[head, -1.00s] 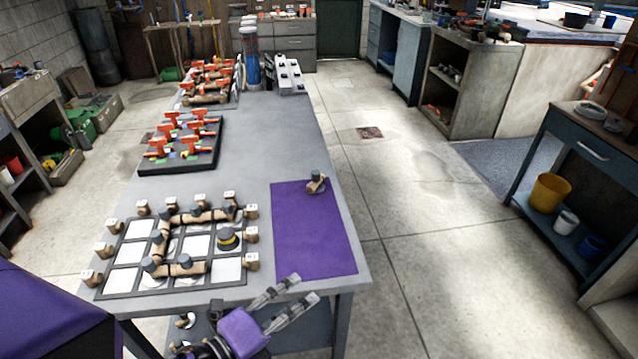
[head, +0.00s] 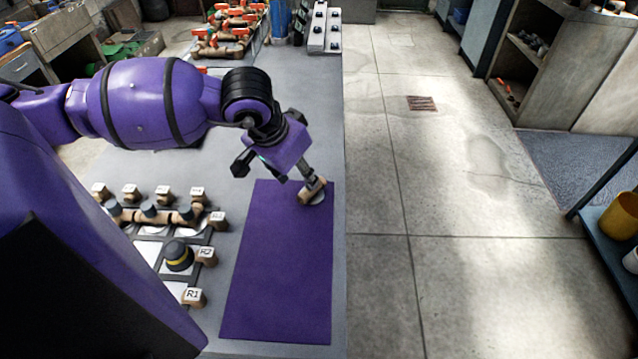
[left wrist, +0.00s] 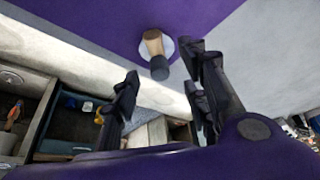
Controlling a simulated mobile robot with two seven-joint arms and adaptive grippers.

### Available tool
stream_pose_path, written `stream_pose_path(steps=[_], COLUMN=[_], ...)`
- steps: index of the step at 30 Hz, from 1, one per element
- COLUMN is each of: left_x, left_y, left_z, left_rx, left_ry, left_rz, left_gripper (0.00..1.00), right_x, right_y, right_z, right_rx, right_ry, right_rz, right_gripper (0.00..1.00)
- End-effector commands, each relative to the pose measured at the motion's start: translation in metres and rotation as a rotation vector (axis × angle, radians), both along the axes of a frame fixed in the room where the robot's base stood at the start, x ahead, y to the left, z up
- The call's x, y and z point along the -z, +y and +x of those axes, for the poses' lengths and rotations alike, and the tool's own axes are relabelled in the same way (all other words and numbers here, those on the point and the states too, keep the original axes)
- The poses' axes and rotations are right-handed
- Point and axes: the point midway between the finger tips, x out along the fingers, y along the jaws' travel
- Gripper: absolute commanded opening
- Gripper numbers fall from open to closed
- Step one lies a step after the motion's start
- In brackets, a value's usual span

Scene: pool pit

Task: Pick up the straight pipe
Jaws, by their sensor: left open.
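The straight pipe (head: 312,192) is a short tan piece with a dark grey end. It lies on a pale disc near the far right corner of the purple mat (head: 275,280). In the left wrist view the pipe (left wrist: 154,46) shows beyond the fingertips, closer to the right-hand finger. My left gripper (head: 274,172) is over the far end of the mat, with its fingers spread. One finger overlaps the pipe in the head view; I cannot tell whether it touches. In the left wrist view the open jaws (left wrist: 163,72) hold nothing. My right gripper is out of view.
Orange-handled valves (head: 232,30) stand at the table's far end. Open floor (head: 440,280) lies to the right.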

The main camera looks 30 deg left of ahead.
Motion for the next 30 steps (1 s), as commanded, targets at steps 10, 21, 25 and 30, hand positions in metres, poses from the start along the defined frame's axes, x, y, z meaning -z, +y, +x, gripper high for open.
stream_pose_path(steps=[10,21,25,30], left_x=[0.036,0.06,0.06,0.06], left_y=[-0.006,-0.006,-0.006,-0.006], left_z=[0.017,0.027,0.026,0.026], left_rx=[-0.005,-0.003,-0.003,-0.003], left_ry=[0.002,0.003,0.003,0.003], left_rz=[-0.012,-0.008,-0.008,-0.008], left_gripper=[0.41,0.41,0.36,0.13], right_x=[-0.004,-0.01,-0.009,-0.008], right_y=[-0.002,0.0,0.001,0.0], right_z=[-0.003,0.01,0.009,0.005], right_rx=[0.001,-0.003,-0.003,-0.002], right_ry=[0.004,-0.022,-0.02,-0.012], right_rz=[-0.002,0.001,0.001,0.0], right_gripper=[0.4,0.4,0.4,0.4])
